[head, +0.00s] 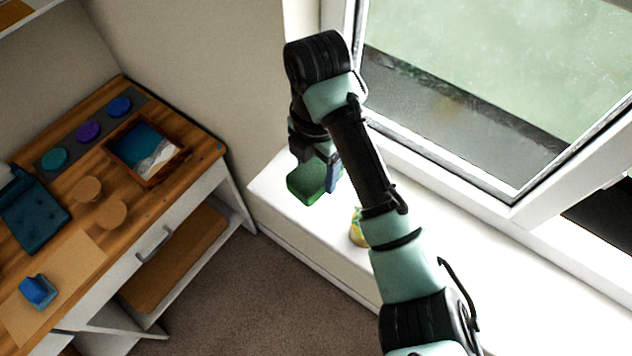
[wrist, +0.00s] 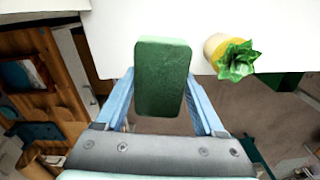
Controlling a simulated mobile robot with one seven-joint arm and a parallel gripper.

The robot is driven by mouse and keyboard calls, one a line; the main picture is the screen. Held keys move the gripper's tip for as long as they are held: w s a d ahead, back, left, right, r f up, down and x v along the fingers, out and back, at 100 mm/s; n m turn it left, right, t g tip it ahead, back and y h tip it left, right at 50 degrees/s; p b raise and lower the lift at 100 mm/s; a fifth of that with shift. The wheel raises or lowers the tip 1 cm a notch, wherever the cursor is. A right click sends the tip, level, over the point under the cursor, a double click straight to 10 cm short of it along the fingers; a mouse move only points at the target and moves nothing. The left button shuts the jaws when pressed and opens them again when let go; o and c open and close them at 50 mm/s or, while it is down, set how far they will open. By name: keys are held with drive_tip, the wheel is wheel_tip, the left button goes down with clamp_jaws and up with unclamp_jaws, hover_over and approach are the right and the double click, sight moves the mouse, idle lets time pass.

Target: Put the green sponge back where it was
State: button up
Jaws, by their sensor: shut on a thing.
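The green sponge (head: 311,183) is held by my gripper (head: 322,168) over the left end of the white window sill (head: 290,222). In the wrist view the sponge (wrist: 163,78) sits upright between the two blue fingers of my gripper (wrist: 165,100). The fingers are shut on its sides. Part of the sponge is hidden behind the gripper in the head view. I cannot tell whether the sponge touches the sill.
A small yellow pot with a green plant (wrist: 233,57) stands on the sill, partly hidden by my arm in the head view (head: 357,228). The window (head: 490,90) is behind. A wooden desk (head: 190,165) with trays, coasters and a blue object (head: 38,291) stands left.

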sight(316, 178)
drive_tip(key=shift+w+r+n, duration=0.25)
drive_tip(key=shift+w+n, duration=0.15)
drive_tip(key=shift+n, duration=0.1)
drive_tip(key=shift+w+f, duration=0.15)
drive_tip(key=shift+f, duration=0.05)
drive_tip(key=shift+n, duration=0.3)
wheel_tip(316, 178, down, 5)
drive_tip(key=b, duration=0.3)
drive_tip(key=shift+r, duration=0.2)
drive_tip(key=shift+f, duration=2.35)
drive_tip(key=shift+f, duration=0.2)
drive_tip(key=o, duration=1.3)
drive_tip(key=shift+r, duration=0.1)
